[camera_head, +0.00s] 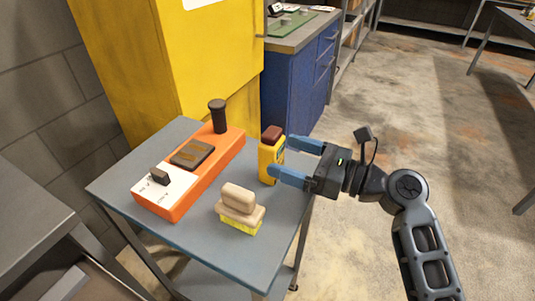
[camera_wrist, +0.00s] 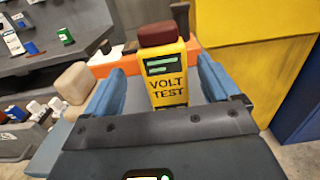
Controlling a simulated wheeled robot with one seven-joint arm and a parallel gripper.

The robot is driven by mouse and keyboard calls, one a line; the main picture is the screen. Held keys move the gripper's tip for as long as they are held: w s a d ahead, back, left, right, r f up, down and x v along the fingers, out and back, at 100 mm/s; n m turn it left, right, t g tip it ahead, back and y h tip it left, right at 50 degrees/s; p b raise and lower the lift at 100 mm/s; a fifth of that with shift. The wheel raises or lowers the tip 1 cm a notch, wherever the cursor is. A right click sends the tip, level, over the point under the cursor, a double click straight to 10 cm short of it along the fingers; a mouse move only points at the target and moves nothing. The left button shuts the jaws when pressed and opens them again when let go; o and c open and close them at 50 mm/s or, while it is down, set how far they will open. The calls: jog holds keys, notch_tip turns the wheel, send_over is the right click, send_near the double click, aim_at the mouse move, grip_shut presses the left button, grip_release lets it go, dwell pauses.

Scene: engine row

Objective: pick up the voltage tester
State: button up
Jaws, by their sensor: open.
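The voltage tester (camera_head: 268,161) is a small yellow device with a dark red-brown top, standing upright near the right edge of the grey cart top. In the wrist view the voltage tester (camera_wrist: 165,80) faces me with "VOLT TEST" lettering and a small display. My gripper (camera_head: 283,158) is open, with its blue fingers level and pointing left at the tester. In the wrist view my gripper (camera_wrist: 165,85) has one finger on each side of the tester, with gaps showing. The tester's lower end is hidden behind the gripper's body in that view.
An orange device (camera_head: 212,175) with a black knob and white panel lies on the cart top (camera_head: 190,238), left of the tester. A wooden-handled brush (camera_head: 240,207) with yellow bristles sits in front. A yellow cabinet (camera_head: 175,60) and blue drawers (camera_head: 290,95) stand behind. Floor at right is clear.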

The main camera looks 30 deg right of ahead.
aim_at(264, 148)
jog(key=x, duration=0.6)
jog(key=shift+w+f, duration=0.3)
jog(key=shift+w, duration=0.05)
jog(key=shift+c, duration=0.3)
jog(key=c, duration=1.1)
jog(key=shift+c, duration=0.2)
jog(key=shift+r, duration=0.1)
